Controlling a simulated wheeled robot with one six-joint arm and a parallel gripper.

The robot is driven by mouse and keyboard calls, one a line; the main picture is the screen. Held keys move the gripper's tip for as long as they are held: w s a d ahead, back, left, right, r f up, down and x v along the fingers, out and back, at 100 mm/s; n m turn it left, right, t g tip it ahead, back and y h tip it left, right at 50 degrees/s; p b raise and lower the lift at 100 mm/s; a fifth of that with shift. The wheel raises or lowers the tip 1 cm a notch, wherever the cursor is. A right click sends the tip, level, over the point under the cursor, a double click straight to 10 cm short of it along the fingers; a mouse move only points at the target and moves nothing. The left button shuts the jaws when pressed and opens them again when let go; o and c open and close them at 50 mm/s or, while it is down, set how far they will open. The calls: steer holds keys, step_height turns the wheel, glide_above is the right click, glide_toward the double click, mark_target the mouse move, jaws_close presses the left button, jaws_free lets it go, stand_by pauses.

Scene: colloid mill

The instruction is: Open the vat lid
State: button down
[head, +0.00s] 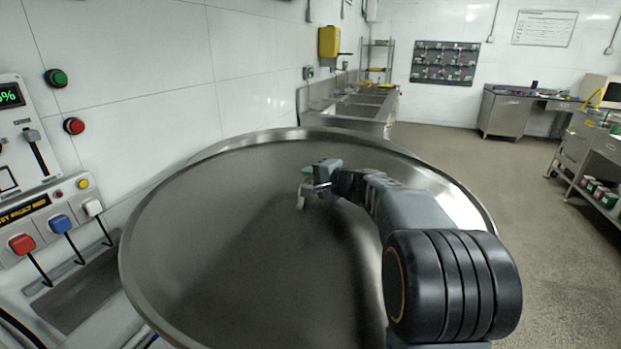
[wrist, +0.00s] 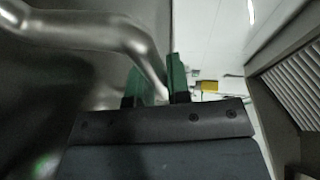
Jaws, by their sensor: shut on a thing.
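The vat lid (head: 230,240) is a large round grey metal disc with a raised rim, filling the middle of the head view. I cannot tell whether it is lifted off the vat. A bent metal handle (wrist: 105,32) curves across the top left of the wrist view and runs down between the green fingers. My gripper (wrist: 152,85) is shut on this handle. In the head view my gripper (head: 308,186) is over the far middle part of the lid, and my arm reaches it from the right. My arm hides the lid's right part.
A control panel (head: 40,190) with red, blue and white levers stands close on the left by the wall. Steel sinks (head: 352,108) stand behind the lid. A workbench (head: 505,112) is at the far right. The floor (head: 450,150) between is clear.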

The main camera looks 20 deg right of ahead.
steer(key=shift+f, duration=0.15)
steer(key=c, duration=1.1)
jaws_free()
step_height(320, 180, up, 3)
glide_above(351, 211)
steer(key=shift+s+f+b, duration=0.1)
steer(key=shift+f+b, duration=0.05)
steer(key=shift+b, duration=0.3)
